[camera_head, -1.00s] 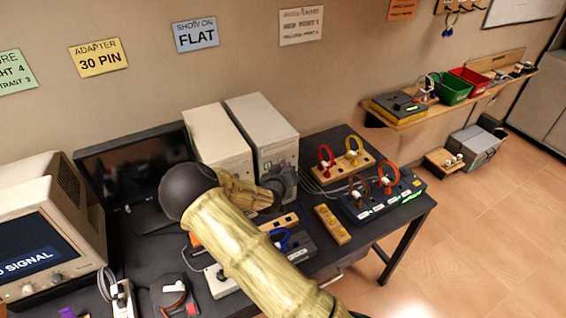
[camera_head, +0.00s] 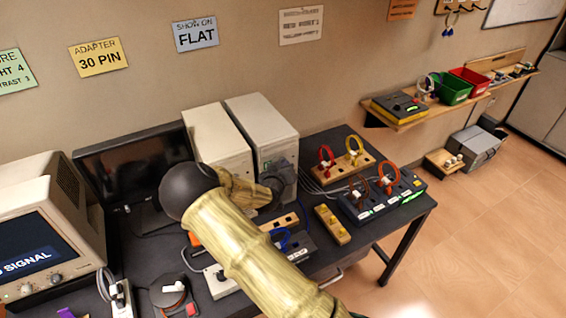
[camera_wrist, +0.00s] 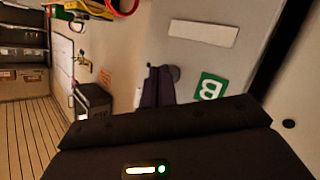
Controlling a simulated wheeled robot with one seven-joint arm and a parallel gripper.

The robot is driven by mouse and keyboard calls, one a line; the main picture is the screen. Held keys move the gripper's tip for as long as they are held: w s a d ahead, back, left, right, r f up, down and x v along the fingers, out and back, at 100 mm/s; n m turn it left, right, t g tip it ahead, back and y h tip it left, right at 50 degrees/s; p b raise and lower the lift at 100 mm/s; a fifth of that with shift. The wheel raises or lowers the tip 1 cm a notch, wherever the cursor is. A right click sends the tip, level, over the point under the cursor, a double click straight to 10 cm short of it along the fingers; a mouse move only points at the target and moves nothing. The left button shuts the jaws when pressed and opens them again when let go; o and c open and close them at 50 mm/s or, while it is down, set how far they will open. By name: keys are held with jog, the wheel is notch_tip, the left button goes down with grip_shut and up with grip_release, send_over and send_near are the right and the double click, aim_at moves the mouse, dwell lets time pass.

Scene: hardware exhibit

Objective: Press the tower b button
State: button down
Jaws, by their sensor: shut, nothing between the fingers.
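Two beige computer towers stand side by side at the back of the dark table. The right one, tower B (camera_head: 262,122), has my gripper (camera_head: 278,184) at the lower part of its front. In the wrist view the grey tower front (camera_wrist: 225,52) carries a green label with a white B (camera_wrist: 210,87).
The other tower (camera_head: 215,140) stands close on the left, beside a dark monitor (camera_head: 130,160).

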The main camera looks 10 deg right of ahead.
jog(key=shift+w, duration=0.15)
dwell(0.4)
jog(key=shift+s+d, duration=0.15)
jog(key=shift+s, duration=0.45)
jog(key=s, duration=0.2)
jog(key=s+d, duration=0.1)
jog(key=s+b, duration=0.1)
jog(key=s, duration=0.1)
jog(key=shift+s+d, duration=0.35)
jog(key=shift+d, duration=0.05)
jog(key=c, duration=2.2)
grip_release()
